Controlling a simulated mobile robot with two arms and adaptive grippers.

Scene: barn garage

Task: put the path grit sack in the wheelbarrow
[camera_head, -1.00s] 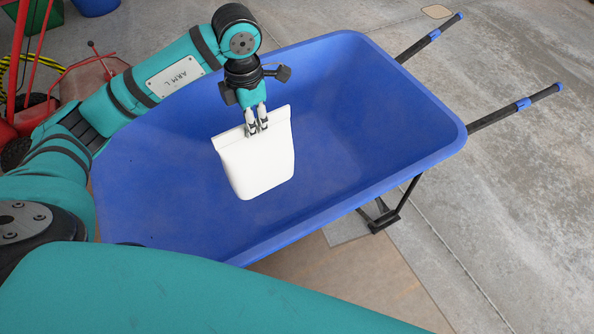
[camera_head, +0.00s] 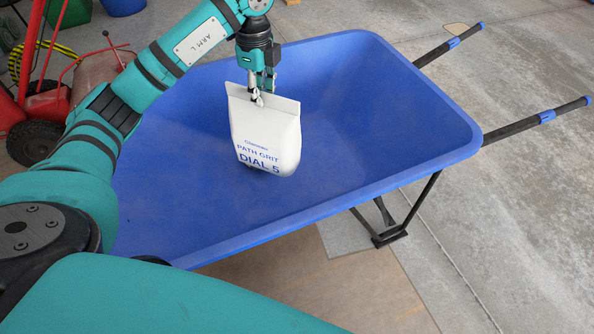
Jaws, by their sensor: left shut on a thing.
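The path grit sack (camera_head: 265,135) is white with blue print reading "PATH GRIT" and "DIAL 5". My left gripper (camera_head: 257,97) is shut on its top edge, and the sack hangs upright below it. The blue wheelbarrow (camera_head: 385,125) is in the middle, its handles pointing to the upper right. The sack shows over the inside of the tray; whether its bottom touches the tray floor I cannot tell. My right gripper is not in view.
A red machine (camera_head: 40,110) with a black wheel stands at the left, behind my left arm. A green container (camera_head: 70,12) and a blue one (camera_head: 122,6) are at the top left. Concrete floor is clear at the right.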

